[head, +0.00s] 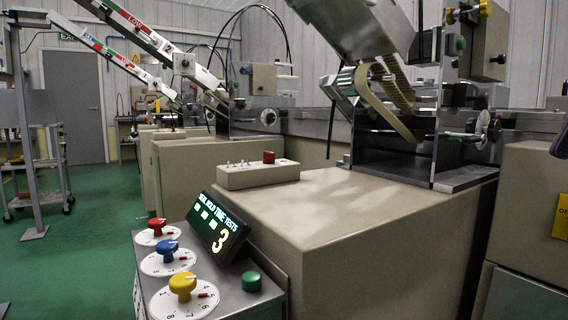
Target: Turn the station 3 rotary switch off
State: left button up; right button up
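A green button (251,281) is right of the dials. A beige control box (257,175) behind has a red part (268,157) and several small switches. I cannot tell which control is the station 3 rotary switch or read its setting. Neither gripper is in view.
A large beige machine cabinet (345,215) fills the centre right, with a metal wrapper mechanism (385,95) on top. More machines stand behind. Green floor (85,260) is open at left, with a cart (35,180) and a grey door (75,100) beyond.

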aim_at(269, 157)
jog(key=i+j+z, duration=0.35)
jog(key=j, duration=0.25)
jog(key=i+j+z, duration=0.2)
jog(key=j, duration=0.2)
jog(key=i+j+z, duration=0.15)
jog(key=j, duration=0.2)
jog(key=i+j+z, duration=0.2)
jog(key=j, duration=0.2)
jog(key=i+j+z, duration=0.15)
jog(key=j, duration=0.4)
jog(key=j+z, duration=0.15)
jog(key=j, duration=0.4)
jog(key=i+j+z, duration=0.3)
jog(key=j, duration=0.35)
